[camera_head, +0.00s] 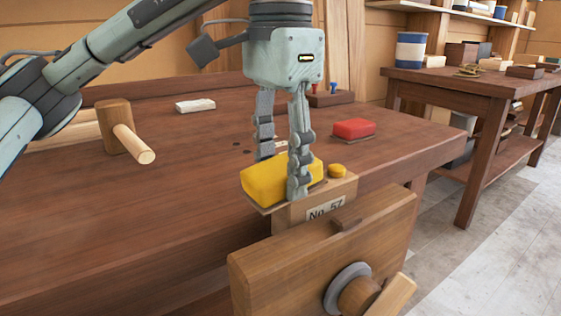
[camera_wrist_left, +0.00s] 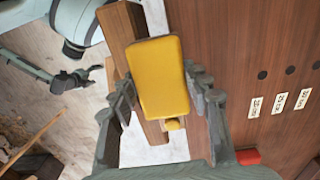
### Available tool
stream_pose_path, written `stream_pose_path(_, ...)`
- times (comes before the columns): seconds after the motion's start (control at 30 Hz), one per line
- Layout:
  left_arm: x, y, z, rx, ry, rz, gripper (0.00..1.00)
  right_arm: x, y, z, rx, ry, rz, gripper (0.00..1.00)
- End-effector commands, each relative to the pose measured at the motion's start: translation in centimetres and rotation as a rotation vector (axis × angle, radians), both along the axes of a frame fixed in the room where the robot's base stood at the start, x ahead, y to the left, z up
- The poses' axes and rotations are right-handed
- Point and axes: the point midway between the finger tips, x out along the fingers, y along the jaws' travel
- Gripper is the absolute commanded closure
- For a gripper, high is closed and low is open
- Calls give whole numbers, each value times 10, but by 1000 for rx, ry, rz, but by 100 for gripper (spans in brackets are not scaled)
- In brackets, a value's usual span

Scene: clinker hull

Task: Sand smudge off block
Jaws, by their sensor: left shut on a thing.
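My left gripper (camera_head: 282,165) points down and is shut on a yellow sanding block (camera_head: 262,184), with a finger on either side of it. The yellow block also fills the middle of the left wrist view (camera_wrist_left: 160,76). It is over the left part of the wooden block marked "No. 57" (camera_head: 289,213), which sits at the vise; I cannot tell whether they touch. No smudge shows; the yellow block and fingers cover much of the wooden block's top. My right gripper (camera_wrist_left: 78,79) appears at the left of the left wrist view, too small to judge its opening.
A wooden vise (camera_head: 290,252) stands at the bench's front edge. A small yellow round piece (camera_head: 337,171) is at the wooden block's right end. A red block (camera_head: 353,128), a white block (camera_head: 195,105) and a mallet (camera_head: 116,128) lie on the bench (camera_head: 130,215). Its front left is clear.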

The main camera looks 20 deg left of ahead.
Motion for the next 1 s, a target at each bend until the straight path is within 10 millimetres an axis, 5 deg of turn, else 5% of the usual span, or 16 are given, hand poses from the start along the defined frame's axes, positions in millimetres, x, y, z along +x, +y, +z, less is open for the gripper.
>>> stream_pose_path(0.4, 2, -2, -4, -1, 1, 0, 94, 0, 0, -1, 0, 0, 0, 28)
stream_pose_path(1.0, 31, -25, -4, -2, 1, 0, 93, 0, 0, 14, 0, 0, 0, 28)
